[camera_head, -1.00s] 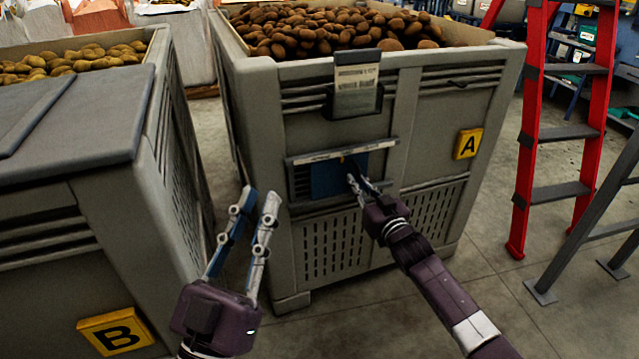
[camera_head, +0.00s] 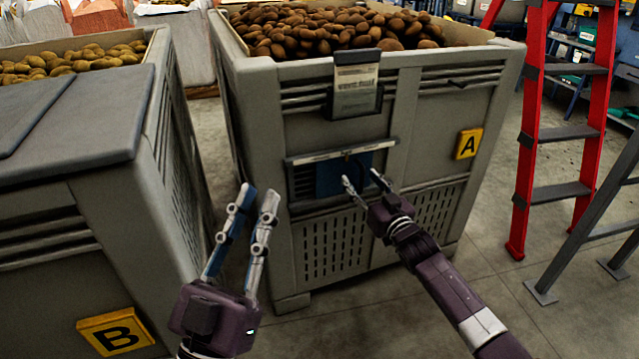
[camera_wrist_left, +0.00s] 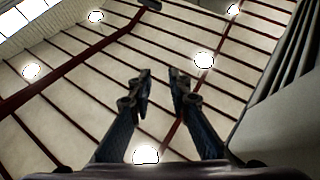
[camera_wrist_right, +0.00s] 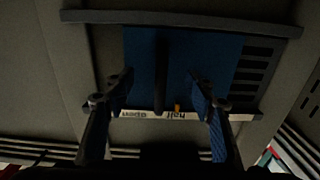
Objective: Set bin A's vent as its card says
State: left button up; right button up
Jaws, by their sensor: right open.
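Bin A (camera_head: 425,115) is a grey crate with a yellow A plate (camera_head: 468,143). Its card (camera_head: 356,88) hangs in a dark holder at the front rim, its print too small to read. Below is the vent, with a blue slide plate (camera_head: 333,180) and slots (camera_head: 303,183) uncovered at its left. In the right wrist view, the blue plate (camera_wrist_right: 220,55) has a dark upright handle (camera_wrist_right: 161,75); a white strip reads "open" and "half" upside down, with an orange mark (camera_wrist_right: 178,107) by "half". My right gripper (camera_head: 362,179) is open, fingers either side of the handle. My left gripper (camera_head: 258,195) is open and empty.
Bin B (camera_head: 60,215) stands close on the left, with a narrow gap to bin A. Brown potatoes (camera_head: 340,25) fill bin A. A red ladder (camera_head: 535,130) and a grey metal frame (camera_head: 590,230) stand on the right. Floor between bin A and the ladder is clear.

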pick_arm(q)
jog(key=shift+w, duration=0.1)
pick_arm(e)
jog(key=shift+s, duration=0.1)
jog(key=shift+p+v, duration=0.85)
jog(key=shift+p, duration=0.2)
pick_arm(q)
notch_tip(320, 180, down, 20)
jog(key=w+a+g+y+p, duration=0.2)
jog(key=g+y, duration=0.1)
jog(key=g, duration=0.8)
pick_arm(e)
jog(key=shift+v, duration=1)
jog(key=shift+p+v, duration=1.05)
jog(key=shift+v, duration=0.1)
pick_arm(q)
jog(key=s+a+f+n+g+y+p, duration=0.1)
jog(key=s+a+f+g+y, duration=0.15)
jog(key=s+f+g, duration=0.5)
jog(key=s+a+f+g+y+p, duration=0.15)
jog(key=s+a+f, duration=0.25)
jog(key=s, duration=0.6)
jog(key=s+f+g+p, duration=0.2)
jog(key=f+p, duration=0.6)
jog(key=f, duration=1.4)
jog(key=shift+s+h, duration=0.4)
jog(key=shift+s, duration=0.8)
pick_arm(e)
jog(key=v, duration=1.7)
